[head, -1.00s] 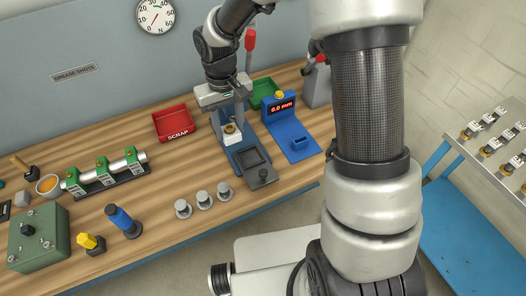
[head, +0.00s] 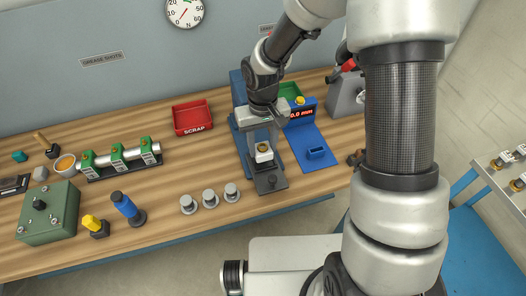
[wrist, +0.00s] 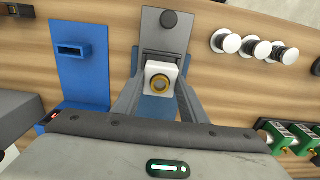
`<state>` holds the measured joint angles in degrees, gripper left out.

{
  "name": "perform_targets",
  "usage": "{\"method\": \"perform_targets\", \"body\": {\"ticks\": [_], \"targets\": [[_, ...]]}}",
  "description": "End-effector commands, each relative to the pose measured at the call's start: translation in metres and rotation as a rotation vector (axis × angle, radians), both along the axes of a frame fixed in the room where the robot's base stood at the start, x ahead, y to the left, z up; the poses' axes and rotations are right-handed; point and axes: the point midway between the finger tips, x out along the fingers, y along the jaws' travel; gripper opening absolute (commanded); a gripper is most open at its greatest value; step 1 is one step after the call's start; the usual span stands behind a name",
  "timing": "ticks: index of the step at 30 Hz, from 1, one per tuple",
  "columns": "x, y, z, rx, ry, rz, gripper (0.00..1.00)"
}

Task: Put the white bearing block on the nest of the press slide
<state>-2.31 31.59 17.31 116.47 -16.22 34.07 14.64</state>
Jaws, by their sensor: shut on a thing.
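The white bearing block (head: 263,153), with a brass-coloured ring on top, is held upright between the fingers of my gripper (head: 262,146). In the wrist view the block (wrist: 160,76) sits between the two grey fingers (wrist: 160,90). The grey press slide (head: 271,185) is pulled out toward the front, and its black knob shows in the wrist view on the slide (wrist: 166,43). The block is over the rear part of the slide and covers the nest. I cannot tell whether it touches the slide.
A blue gauge stand (head: 316,165) with a red display is close on the right. A red scrap bin (head: 192,117) is at the left, and a green bin (head: 291,91) behind. Several round grey-topped pegs (head: 210,199) stand left of the slide.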

Motion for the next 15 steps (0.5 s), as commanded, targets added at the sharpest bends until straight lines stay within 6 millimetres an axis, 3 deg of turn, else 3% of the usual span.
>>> {"method": "perform_targets", "body": {"ticks": [5, 15], "targets": [[-0.001, 0.0, -0.027, -0.001, 0.004, 0.001, 0.12], [0.0, 0.0, -0.032, 0.0, 0.0, 0.0, 0.12]]}}
